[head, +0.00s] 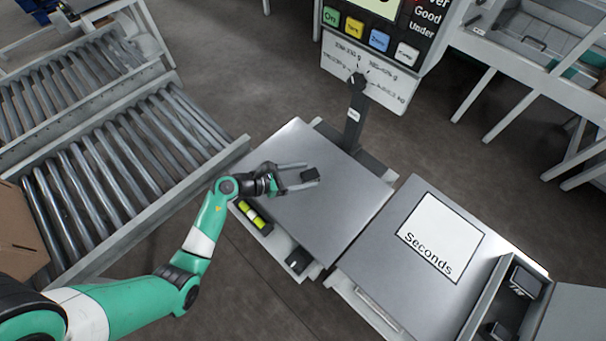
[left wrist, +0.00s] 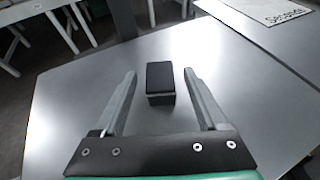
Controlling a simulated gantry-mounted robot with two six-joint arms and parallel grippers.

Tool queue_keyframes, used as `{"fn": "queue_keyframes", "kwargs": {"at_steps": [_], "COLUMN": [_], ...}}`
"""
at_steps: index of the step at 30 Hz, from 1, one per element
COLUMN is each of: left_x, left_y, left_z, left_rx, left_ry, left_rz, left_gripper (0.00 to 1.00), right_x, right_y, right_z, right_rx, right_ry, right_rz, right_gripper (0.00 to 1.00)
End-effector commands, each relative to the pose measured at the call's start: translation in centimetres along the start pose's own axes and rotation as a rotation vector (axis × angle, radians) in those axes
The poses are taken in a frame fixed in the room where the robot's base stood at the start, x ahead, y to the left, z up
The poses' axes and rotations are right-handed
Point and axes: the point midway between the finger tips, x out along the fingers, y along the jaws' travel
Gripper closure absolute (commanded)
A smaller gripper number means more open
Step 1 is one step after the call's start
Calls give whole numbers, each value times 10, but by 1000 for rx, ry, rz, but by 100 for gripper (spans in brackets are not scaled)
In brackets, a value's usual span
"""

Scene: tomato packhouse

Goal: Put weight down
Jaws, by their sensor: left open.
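A small dark block, the weight (head: 309,175), stands on the metal scale plate (head: 300,225) in the head view. It also shows in the left wrist view as a black block (left wrist: 160,82) ahead of and between the fingertips. My left gripper (head: 297,178) is open over the plate. Its two fingers (left wrist: 160,75) stand apart, with clear gaps on both sides of the block. I see no finger touching the block. My right gripper is not in view.
A display with coloured buttons (head: 378,40) stands behind the plate on a dark post (head: 355,115). A table with a "Seconds" sheet (head: 442,238) is at the right. Roller conveyors (head: 120,165) and a cardboard box (head: 18,235) are at the left.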

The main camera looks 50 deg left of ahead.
Motion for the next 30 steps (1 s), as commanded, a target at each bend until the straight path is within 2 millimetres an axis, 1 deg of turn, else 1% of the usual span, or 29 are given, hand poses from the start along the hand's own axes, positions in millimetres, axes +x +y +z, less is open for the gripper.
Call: {"fn": "queue_keyframes", "kwargs": {"at_steps": [1, 2, 5, 12, 15, 18, 22, 30], "left_x": [-2, -4, -20, -80, -100, -114, -121, -121], "left_y": [0, 0, 1, 2, 1, 1, 0, 0], "left_z": [4, 4, 5, 6, 6, 4, 3, 2], "left_rx": [0, -1, -3, -4, -3, -2, 0, 1], "left_ry": [-1, 0, 2, 1, 0, 1, 0, 0], "left_rz": [0, 1, 4, 6, 5, 4, 1, -1], "left_gripper": [26, 26, 26, 26, 26, 26, 26, 26], "right_x": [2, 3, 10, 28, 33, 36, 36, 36], "right_y": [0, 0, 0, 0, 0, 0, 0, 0], "right_z": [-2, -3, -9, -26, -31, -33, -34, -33], "right_rx": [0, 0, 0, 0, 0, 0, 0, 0], "right_ry": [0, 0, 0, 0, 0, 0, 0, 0], "right_rz": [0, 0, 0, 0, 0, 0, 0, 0], "right_gripper": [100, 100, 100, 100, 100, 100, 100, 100]}}
